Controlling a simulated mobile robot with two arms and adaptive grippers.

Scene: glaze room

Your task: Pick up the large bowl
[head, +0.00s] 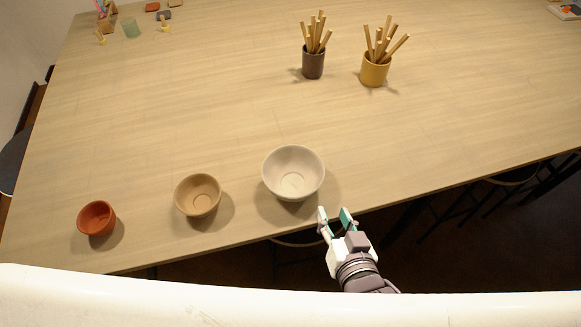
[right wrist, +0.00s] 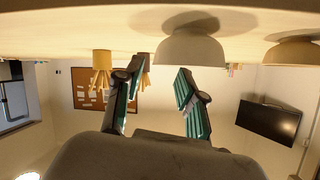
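The large bowl (head: 293,172) is cream white and stands upright and empty near the table's front edge, the rightmost of three bowls. My right gripper (head: 334,216) is just below and to the right of it at the table edge, apart from it. Its two teal-padded fingers are open with nothing between them. In the right wrist view, which is upside down, the large bowl (right wrist: 190,50) appears beyond the fingertips of the open gripper (right wrist: 154,82). My left gripper is not in view.
A tan bowl (head: 197,195) and a smaller red-orange bowl (head: 97,218) stand to the left on the table (head: 200,110). A dark cup (head: 313,64) and a yellow cup (head: 375,71) of wooden sticks stand farther back. The table between is clear.

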